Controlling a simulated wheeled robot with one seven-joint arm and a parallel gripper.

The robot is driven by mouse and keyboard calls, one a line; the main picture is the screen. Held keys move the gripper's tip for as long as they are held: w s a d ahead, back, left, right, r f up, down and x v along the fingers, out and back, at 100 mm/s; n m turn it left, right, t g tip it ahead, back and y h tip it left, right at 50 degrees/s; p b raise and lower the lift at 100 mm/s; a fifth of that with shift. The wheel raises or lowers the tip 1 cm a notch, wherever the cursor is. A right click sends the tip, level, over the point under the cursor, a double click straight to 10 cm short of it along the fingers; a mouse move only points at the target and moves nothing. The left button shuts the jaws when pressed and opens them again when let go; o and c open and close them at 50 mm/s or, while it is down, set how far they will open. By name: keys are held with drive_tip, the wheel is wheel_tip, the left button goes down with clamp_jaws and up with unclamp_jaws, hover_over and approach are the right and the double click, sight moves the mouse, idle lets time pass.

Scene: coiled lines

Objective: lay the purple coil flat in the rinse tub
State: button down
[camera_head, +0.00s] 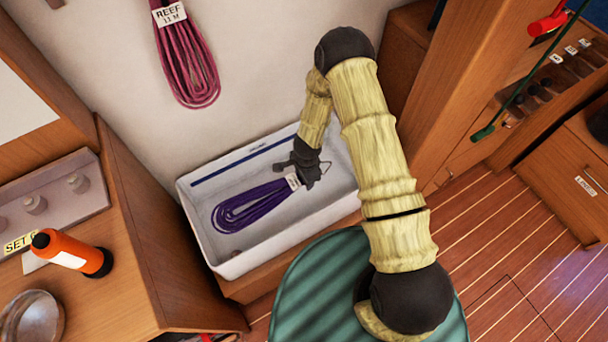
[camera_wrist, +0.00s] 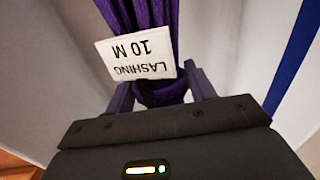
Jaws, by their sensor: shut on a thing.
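The purple coil (camera_head: 250,205) is in the white rinse tub (camera_head: 232,268), stretched toward the tub's left side. My gripper (camera_head: 300,178) is inside the tub and shut on the tagged end of the coil. In the wrist view the purple coil (camera_wrist: 152,25) runs away between my gripper's fingers (camera_wrist: 160,92). Its white tag (camera_wrist: 140,58) reads "LASHING 10 M". I cannot tell whether the whole coil rests on the tub floor. A blue stripe (camera_head: 240,165) runs along the tub's back wall.
A pink coil (camera_head: 187,65) tagged "REEF 11 M" hangs on the wall above. A wooden counter at left holds an orange bottle (camera_head: 70,252) and a metal bowl (camera_head: 32,318). A wooden post (camera_head: 450,95) stands right of the tub.

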drive_tip(key=shift+f+b, duration=1.85)
drive_tip(key=shift+f, duration=0.9)
drive_tip(key=shift+c, duration=2.2)
unclamp_jaws()
drive_tip(key=shift+r, duration=0.1)
drive_tip(key=r+p, duration=0.1)
drive_tip(key=r, duration=0.4)
drive_tip(key=s+r+p, duration=0.1)
drive_tip(key=r+p, duration=0.1)
drive_tip(key=r, duration=0.4)
drive_tip(key=r+p, duration=0.2)
drive_tip(key=r, duration=0.4)
drive_tip(key=shift+s+d+r, duration=0.1)
drive_tip(key=shift+s+d, duration=0.05)
drive_tip(key=shift+d, duration=0.25)
